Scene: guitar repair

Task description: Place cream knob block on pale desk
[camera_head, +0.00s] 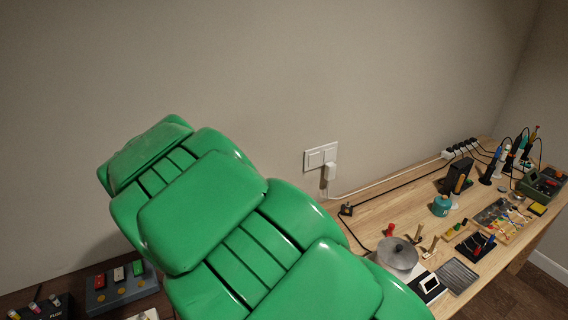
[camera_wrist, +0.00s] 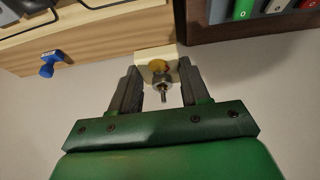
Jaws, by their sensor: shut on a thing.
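The cream knob block (camera_wrist: 145,56) is held between the two dark fingers of my gripper (camera_wrist: 160,76) in the wrist view. It carries a gold round part and a silver threaded shaft pointing toward the camera. In the head view my green arm fills the middle, and neither the gripper nor the block can be seen. The pale desk (camera_head: 395,198) runs along the wall at the right of the head view. In the wrist view a pale wooden edge (camera_wrist: 95,32), apparently the desk's, lies just left of the block.
A round grey item (camera_head: 397,254), a teal pot (camera_head: 441,206), a parts tray (camera_head: 502,219) and a dark ribbed pad (camera_head: 457,276) occupy the desk. Bare wood lies toward the wall. A dark table with a switch box (camera_head: 120,287) stands lower left. A blue clamp-like item (camera_wrist: 50,64) shows left.

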